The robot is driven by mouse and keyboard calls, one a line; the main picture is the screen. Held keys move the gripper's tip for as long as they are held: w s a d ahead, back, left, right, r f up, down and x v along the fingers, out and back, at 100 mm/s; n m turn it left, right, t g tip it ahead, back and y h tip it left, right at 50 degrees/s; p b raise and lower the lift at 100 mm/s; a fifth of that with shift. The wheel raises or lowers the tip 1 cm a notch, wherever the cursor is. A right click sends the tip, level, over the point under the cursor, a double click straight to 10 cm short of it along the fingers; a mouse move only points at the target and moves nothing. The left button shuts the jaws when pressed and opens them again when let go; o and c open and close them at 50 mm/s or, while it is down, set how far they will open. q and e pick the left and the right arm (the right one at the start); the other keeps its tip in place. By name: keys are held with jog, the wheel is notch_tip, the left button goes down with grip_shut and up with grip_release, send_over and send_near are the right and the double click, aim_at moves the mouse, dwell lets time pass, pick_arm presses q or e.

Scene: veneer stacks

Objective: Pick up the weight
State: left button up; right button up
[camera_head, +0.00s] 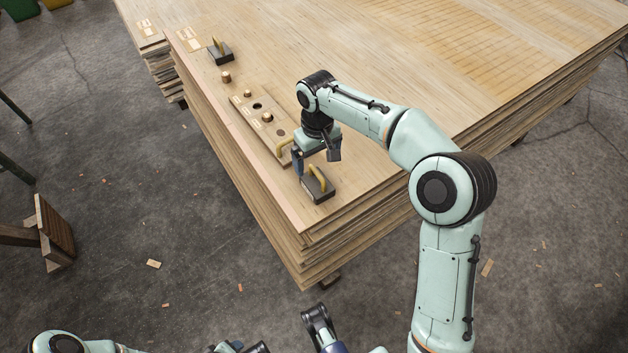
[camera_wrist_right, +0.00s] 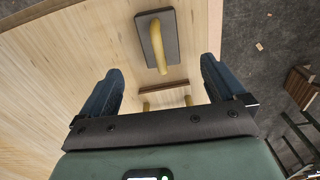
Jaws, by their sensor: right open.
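A dark block weight with a yellow handle (camera_head: 317,188) lies near the front corner of the veneer stack. A second, similar weight (camera_head: 220,56) lies farther back along the left edge. My right gripper (camera_head: 314,164) is open and empty, just behind and above the near weight. In the right wrist view, a weight (camera_wrist_right: 154,30) lies beyond the gap between the open fingers (camera_wrist_right: 160,82), apart from them. Parts of my left arm show at the bottom edge of the head view, too cut off to judge its gripper.
A wooden board (camera_head: 250,115) with holes, knobs and a yellow handle lies beside the gripper on the veneer stack (camera_head: 400,60). A small round knob (camera_head: 226,77) stands behind it. The stack's right side is bare. A wooden stand (camera_head: 52,230) is on the floor at left.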

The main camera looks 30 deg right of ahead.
aim_at(317, 172)
notch_tip(317, 172, down, 5)
jog(key=shift+f+b, duration=0.1)
jog(key=shift+b, duration=0.45)
notch_tip(317, 172, down, 3)
jog(key=shift+s+f+b, duration=0.1)
jog(key=shift+f+b, duration=0.1)
jog(key=shift+b, duration=0.5)
jog(key=shift+f, duration=0.75)
pick_arm(q)
jog(key=shift+t+y, duration=0.3)
jog(key=f, duration=0.1)
jog(key=w+a+f, duration=0.2)
jog(key=f, duration=0.1)
jog(key=shift+w+a, duration=0.1)
jog(key=shift+w, duration=0.15)
pick_arm(e)
jog(key=shift+r, duration=0.1)
jog(key=c, duration=1.5)
jog(key=shift+c, duration=0.8)
jog(key=shift+r, duration=0.15)
